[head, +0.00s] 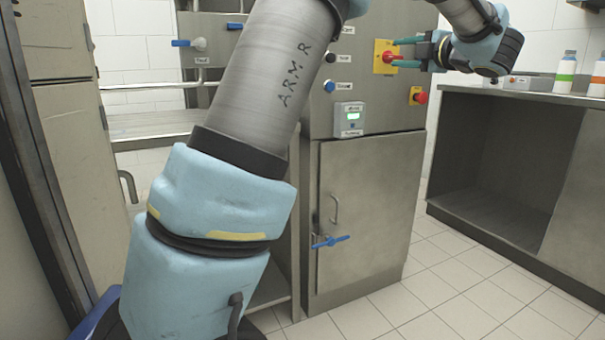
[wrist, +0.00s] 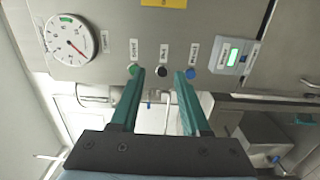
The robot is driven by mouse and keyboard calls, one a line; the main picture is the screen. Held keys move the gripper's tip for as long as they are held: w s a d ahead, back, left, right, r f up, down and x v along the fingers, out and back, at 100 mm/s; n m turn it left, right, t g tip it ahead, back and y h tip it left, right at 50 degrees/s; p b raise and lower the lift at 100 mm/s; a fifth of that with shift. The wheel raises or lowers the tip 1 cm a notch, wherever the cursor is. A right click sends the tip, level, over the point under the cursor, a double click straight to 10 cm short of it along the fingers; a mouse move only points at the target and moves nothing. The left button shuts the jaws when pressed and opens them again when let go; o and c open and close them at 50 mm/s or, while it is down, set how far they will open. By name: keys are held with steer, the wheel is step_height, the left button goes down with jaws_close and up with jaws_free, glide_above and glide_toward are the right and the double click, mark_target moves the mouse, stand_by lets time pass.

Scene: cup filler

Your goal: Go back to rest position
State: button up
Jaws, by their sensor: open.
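My gripper (head: 394,52) is at the upper right of the head view, in front of the steel machine panel (head: 305,125). Its two green fingers are apart with nothing between them. In the head view they overlap the yellow plate with a red switch (head: 386,57); I cannot tell whether they touch it. In the wrist view my gripper (wrist: 158,72) is open and empty. Its fingers point towards a row of green, black (wrist: 160,71) and blue (wrist: 190,70) buttons, with the tips overlapping the green and blue ones.
A red knob (head: 420,97) and a display box (head: 350,118) are on the machine. A blue-handled valve (head: 330,241) sticks out by the lower door. A counter (head: 530,95) with bottles (head: 565,75) stands right. Tiled floor (head: 440,285) is clear. A round gauge (wrist: 68,38) is left in the wrist view.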

steer(key=w+a+f+m+t+h, duration=0.1)
steer(key=w+a+f+m+h, duration=0.2)
steer(key=w+f+m+h, duration=0.5)
steer(key=s+a+f+m+g+h, duration=0.2)
steer(key=s+a+f+m+g, duration=0.4)
steer(key=f+m, duration=0.35)
steer(key=s+a+f+m+g+y, duration=0.1)
steer(key=s+a+f+m+g, duration=0.3)
steer(key=s+a+f, duration=0.8)
steer(key=s+a+f+m+g+y, duration=0.2)
steer(key=s+a+f+g, duration=0.6)
steer(key=s, duration=0.5)
step_height(320, 180, up, 33)
steer(key=a+t+p, duration=0.1)
steer(key=p, duration=3)
steer(key=shift+f+t+p, duration=0.2)
steer(key=shift+t+p, duration=0.2)
steer(key=shift+s, duration=0.1)
